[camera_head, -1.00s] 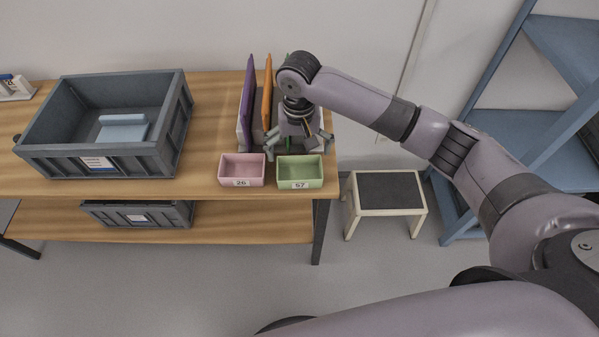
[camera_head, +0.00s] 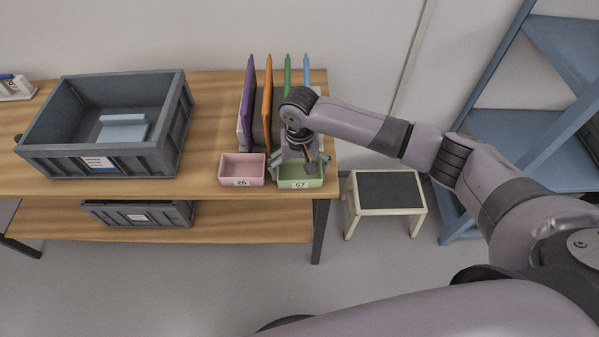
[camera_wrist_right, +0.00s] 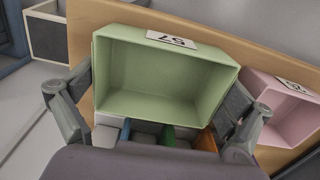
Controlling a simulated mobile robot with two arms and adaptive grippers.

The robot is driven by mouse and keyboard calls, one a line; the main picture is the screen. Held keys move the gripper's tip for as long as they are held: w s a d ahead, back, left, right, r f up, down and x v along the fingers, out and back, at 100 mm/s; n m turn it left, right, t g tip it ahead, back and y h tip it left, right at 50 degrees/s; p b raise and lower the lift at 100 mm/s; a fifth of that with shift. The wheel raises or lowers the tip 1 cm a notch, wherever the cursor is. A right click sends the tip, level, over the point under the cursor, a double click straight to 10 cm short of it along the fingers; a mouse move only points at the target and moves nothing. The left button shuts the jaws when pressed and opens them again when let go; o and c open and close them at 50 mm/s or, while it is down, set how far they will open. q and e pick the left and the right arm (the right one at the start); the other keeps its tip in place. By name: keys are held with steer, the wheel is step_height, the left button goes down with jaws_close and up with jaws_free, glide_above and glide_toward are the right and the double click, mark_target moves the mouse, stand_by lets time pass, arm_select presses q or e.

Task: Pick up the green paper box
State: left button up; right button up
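The green paper box (camera_head: 301,183), labelled 57, stands open-topped at the front right edge of the table; it also shows in the right wrist view (camera_wrist_right: 165,80). My right gripper (camera_head: 299,166) is directly over the box, pointing down. In the right wrist view its fingers (camera_wrist_right: 160,115) are spread wide, one on each side of the box. I cannot tell whether they touch its walls. The box's interior looks empty. My left gripper is not in view.
A pink box (camera_head: 242,170) labelled 26 stands close at the left. Behind are upright purple (camera_head: 248,105), orange (camera_head: 267,100), green (camera_head: 287,80) and blue (camera_head: 306,75) boards. A large grey crate (camera_head: 172,135) is farther left. A step stool (camera_head: 388,190) stands right of the table.

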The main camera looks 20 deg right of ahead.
steer(key=c, duration=0.5)
